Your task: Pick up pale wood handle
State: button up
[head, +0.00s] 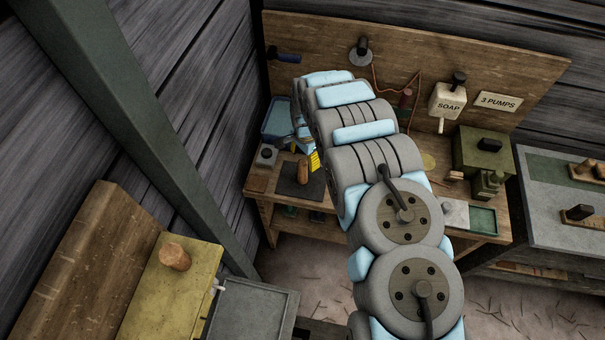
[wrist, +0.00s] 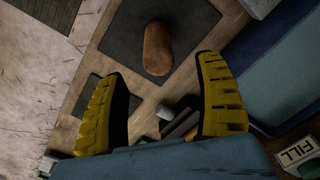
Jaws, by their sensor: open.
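A wooden handle (head: 303,172), a rounded tan-brown cylinder, is on a dark mat (head: 287,186) at the left end of the workbench. It also shows in the wrist view (wrist: 157,48), at top centre, just beyond the gap between my fingertips. My gripper (head: 315,160) is right beside the handle in the head view, mostly hidden by my arm. In the wrist view my gripper (wrist: 164,88) has its two yellow ribbed fingers spread wide with nothing between them.
A small grey box with a dark knob (head: 266,155) and a blue tray (head: 278,122) stand near the handle. A green box (head: 483,151) stands at the bench's right. A yellow box with a wooden knob (head: 174,256) is lower left.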

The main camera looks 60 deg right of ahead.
aim_at(303, 170)
jog(key=shift+w+f, duration=0.15)
jog(key=shift+f, duration=1.45)
jog(key=shift+a+f+p, duration=0.15)
jog(key=shift+a+f, duration=0.05)
jog(key=shift+f, duration=0.65)
jog(key=shift+a+f+p, duration=0.15)
jog(key=shift+a+f, duration=0.05)
jog(key=shift+f, duration=0.65)
jog(key=shift+w+d+f, duration=0.1)
jog(key=shift+f, duration=0.9)
grip_shut()
